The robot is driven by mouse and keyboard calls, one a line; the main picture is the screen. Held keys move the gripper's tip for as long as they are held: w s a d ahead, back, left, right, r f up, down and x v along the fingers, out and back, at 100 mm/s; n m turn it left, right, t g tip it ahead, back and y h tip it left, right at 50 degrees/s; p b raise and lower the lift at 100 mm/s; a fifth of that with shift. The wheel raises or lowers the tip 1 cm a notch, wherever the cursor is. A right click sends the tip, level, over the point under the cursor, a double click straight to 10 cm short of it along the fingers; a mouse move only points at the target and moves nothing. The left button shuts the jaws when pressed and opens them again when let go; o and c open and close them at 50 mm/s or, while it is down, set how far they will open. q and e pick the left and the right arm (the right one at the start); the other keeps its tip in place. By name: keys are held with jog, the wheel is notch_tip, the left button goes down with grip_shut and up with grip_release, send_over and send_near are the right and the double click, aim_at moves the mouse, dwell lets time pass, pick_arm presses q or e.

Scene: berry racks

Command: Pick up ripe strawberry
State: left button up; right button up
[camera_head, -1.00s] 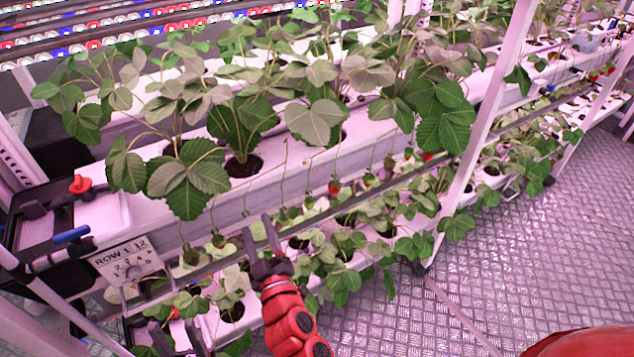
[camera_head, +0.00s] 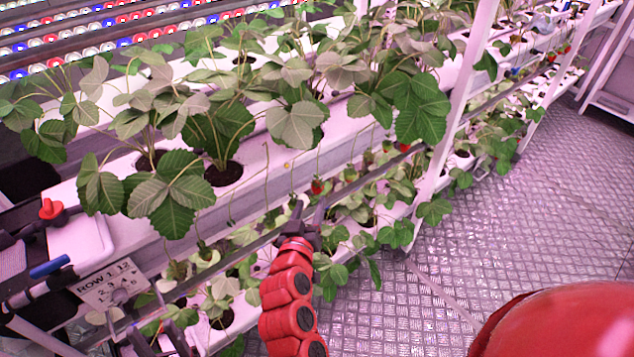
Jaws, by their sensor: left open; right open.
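A ripe red strawberry (camera_head: 316,186) hangs on a thin stem in front of the white upper trough (camera_head: 285,160). My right gripper (camera_head: 310,209), on the red forearm, is open and empty. In the picture its dark fingers point up and sit just below this strawberry; the gap in depth is hard to judge. Another red strawberry (camera_head: 404,147) hangs further right along the trough, partly hidden by leaves. My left gripper (camera_head: 160,332) is partly in view at the bottom left, open, low by the lower plants and away from the red strawberry.
Large leafy plants (camera_head: 215,130) rise from the upper trough. Lower plants (camera_head: 225,290) grow beneath. A white rack post (camera_head: 455,110) stands to the right. A "ROW 1" sign (camera_head: 112,285) and red valve (camera_head: 51,209) are at left. The metal floor (camera_head: 500,220) is clear.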

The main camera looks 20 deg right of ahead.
aim_at(317, 190)
jog(key=x, duration=0.3)
jog(key=shift+w+d+p, duration=0.1)
jog(key=shift+w+p, duration=0.15)
jog(key=shift+p, duration=0.1)
jog(key=shift+w+d+p, duration=0.35)
jog(key=shift+w, duration=0.05)
jog(key=x, duration=0.1)
jog(key=p+x, duration=0.1)
jog(key=x, duration=0.1)
jog(key=shift+w+d+f, duration=0.15)
jog(key=shift+d+f, duration=0.05)
jog(key=shift+f, duration=0.1)
jog(key=shift+w+d+f, duration=0.15)
jog(key=shift+w, duration=0.2)
jog(key=c, duration=0.5)
